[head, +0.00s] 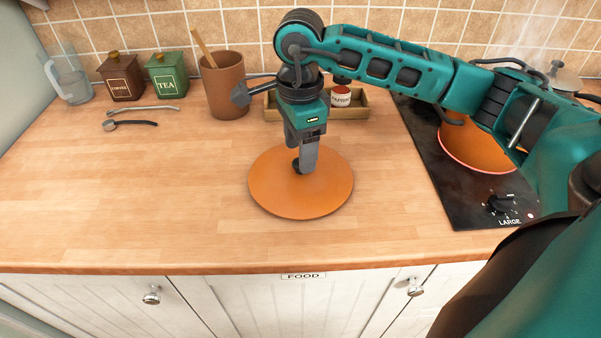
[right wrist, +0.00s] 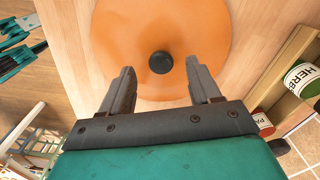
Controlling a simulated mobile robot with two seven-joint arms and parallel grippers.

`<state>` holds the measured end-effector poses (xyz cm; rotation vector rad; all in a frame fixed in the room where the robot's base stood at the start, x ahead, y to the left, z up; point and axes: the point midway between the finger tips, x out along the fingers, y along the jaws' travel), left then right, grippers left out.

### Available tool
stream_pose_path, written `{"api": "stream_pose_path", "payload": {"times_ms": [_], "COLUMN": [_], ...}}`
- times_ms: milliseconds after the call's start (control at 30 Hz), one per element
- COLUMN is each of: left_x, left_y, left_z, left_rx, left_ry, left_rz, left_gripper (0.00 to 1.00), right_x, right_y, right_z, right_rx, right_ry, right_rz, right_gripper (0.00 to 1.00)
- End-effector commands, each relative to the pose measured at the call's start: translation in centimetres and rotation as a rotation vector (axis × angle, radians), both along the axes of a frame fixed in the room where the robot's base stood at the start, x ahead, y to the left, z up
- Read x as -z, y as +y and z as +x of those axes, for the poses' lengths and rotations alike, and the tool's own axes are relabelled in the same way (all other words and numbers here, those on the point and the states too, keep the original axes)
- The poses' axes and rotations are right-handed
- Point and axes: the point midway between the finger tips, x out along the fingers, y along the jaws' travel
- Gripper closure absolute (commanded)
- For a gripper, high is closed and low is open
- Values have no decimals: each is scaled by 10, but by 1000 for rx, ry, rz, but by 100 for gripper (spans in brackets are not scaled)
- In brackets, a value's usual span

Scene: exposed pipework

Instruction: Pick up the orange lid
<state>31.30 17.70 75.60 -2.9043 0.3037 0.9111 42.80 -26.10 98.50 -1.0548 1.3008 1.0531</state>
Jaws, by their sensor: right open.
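The orange lid (head: 270,190) lies flat on the wooden counter in the middle of the head view. It is a round disc with a dark knob at its centre. The right wrist view shows the lid (right wrist: 190,25) and its black knob (right wrist: 161,62) beyond my fingertips, roughly midway between them. My right gripper (head: 304,168) points down over the lid in the head view and partly hides the knob. In the right wrist view my right gripper (right wrist: 161,82) is open, with nothing between its fingers. My left gripper is not in the head view.
An orange pot (head: 475,150) sits on the black cooktop (head: 440,185) at the right. A brown utensil holder (head: 225,88), coffee tin (head: 121,78), tea tin (head: 167,76), measuring spoons (head: 130,123) and spice tray (head: 352,103) stand toward the back. The counter left of the lid is clear.

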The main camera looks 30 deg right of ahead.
Motion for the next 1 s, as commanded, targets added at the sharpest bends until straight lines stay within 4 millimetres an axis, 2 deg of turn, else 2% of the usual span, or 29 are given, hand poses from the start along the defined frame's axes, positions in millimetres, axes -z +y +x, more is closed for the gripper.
{"api": "stream_pose_path", "payload": {"times_ms": [100,200,500,1000], "left_x": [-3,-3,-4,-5], "left_y": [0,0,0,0], "left_z": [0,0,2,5], "left_rx": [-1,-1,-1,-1], "left_ry": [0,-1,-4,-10], "left_rz": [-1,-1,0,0], "left_gripper": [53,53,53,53], "right_x": [19,30,35,34], "right_y": [-2,-2,-2,-2], "right_z": [0,0,0,0], "right_rx": [1,1,0,0], "right_ry": [5,2,1,0], "right_rz": [-1,-1,1,1], "right_gripper": [38,38,38,86]}}
